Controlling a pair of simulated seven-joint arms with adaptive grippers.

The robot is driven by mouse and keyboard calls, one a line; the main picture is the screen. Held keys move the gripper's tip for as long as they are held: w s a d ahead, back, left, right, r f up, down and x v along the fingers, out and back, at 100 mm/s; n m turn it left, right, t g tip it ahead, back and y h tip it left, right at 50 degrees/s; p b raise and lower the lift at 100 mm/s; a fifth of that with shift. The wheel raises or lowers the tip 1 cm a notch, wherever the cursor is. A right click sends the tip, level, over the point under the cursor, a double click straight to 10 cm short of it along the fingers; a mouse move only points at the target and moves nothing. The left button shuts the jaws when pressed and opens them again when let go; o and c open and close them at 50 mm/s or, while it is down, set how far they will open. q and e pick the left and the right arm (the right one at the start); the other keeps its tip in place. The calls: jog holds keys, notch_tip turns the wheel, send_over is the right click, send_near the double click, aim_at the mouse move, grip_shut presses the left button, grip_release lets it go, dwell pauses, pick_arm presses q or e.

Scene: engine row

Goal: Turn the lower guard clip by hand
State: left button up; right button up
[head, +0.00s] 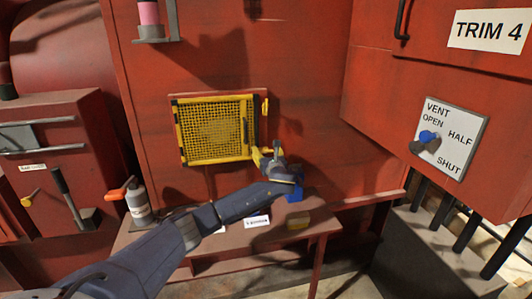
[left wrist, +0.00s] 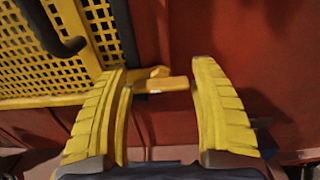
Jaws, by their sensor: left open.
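A yellow mesh guard (head: 215,130) in a yellow and black frame is shut flat against the red panel in the head view. Its upper clip (head: 265,106) stands upright at the right edge. My left gripper (head: 266,153) is at the guard's lower right corner and hides most of the lower clip there. In the left wrist view the open yellow fingers (left wrist: 158,72) stand on either side of the lower clip (left wrist: 162,85). The clip's tab points sideways, to the right, with gaps to the right finger. Whether the left finger touches it I cannot tell. My right gripper is not in view.
A dark handle (left wrist: 50,30) sits on the mesh, close to the left finger. A vent knob plate (head: 450,138) is on the right cabinet.

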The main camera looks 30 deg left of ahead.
pick_arm(q)
grip_shut()
